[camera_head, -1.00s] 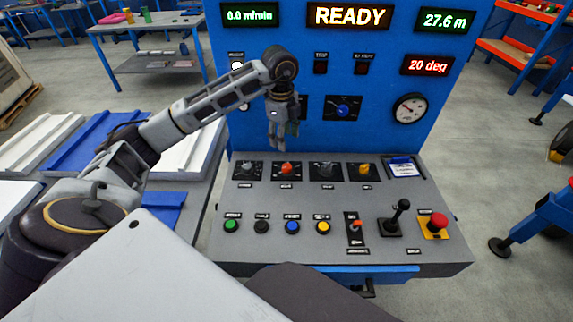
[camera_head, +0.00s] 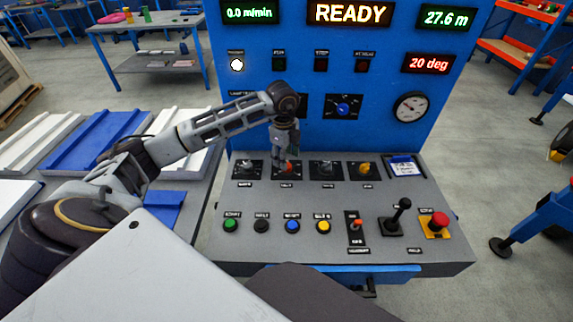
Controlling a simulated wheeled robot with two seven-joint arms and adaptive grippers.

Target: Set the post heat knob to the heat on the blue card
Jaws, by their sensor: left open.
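A row of knobs sits along the back of the sloped console: a grey one (camera_head: 247,167), a red one (camera_head: 288,168), a dark grey one (camera_head: 326,168) and an orange one (camera_head: 365,169). Their labels are too small to read, so I cannot tell which is the post heat knob. The card with a blue top (camera_head: 403,166) lies at the row's right end; its writing is unreadable. My left gripper (camera_head: 281,161) points down, open, at the red knob and partly covers it. I cannot tell whether they touch. My right gripper is out of view.
A blue upright panel behind bears a blue knob (camera_head: 343,110), a round gauge (camera_head: 410,107) and a red display (camera_head: 428,64) reading 20 deg. Push buttons, a black lever (camera_head: 400,210) and a red stop button (camera_head: 438,221) line the console's front.

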